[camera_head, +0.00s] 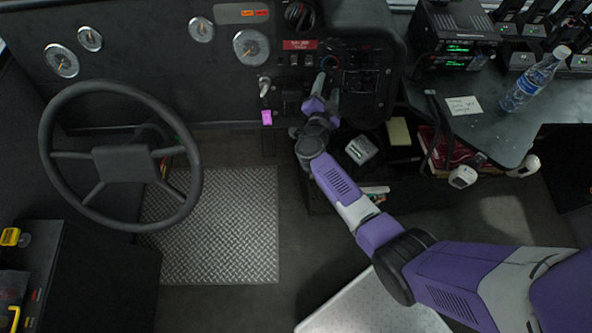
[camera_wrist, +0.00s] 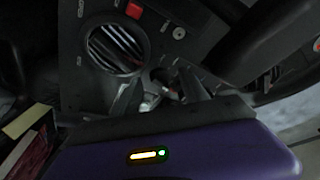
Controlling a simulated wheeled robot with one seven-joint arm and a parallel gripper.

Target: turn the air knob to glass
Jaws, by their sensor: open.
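The dash panel (camera_head: 360,92) with small dials stands at the top middle of the head view. In the wrist view my gripper (camera_wrist: 165,92) shows dark fingers, apart, close to a dark round knob (camera_wrist: 159,74). The fingers hide part of this knob, and I cannot tell whether they touch it. The lettering is too small to read, so I cannot tell which knob is the air knob or its setting.
A round slatted vent (camera_wrist: 114,50) and a red switch (camera_wrist: 134,10) are near my gripper. The steering wheel (camera_head: 48,160) stands left. At right are a radio (camera_head: 455,35), a bottle (camera_head: 535,80) and a note (camera_head: 464,105) on the side desk (camera_head: 500,140).

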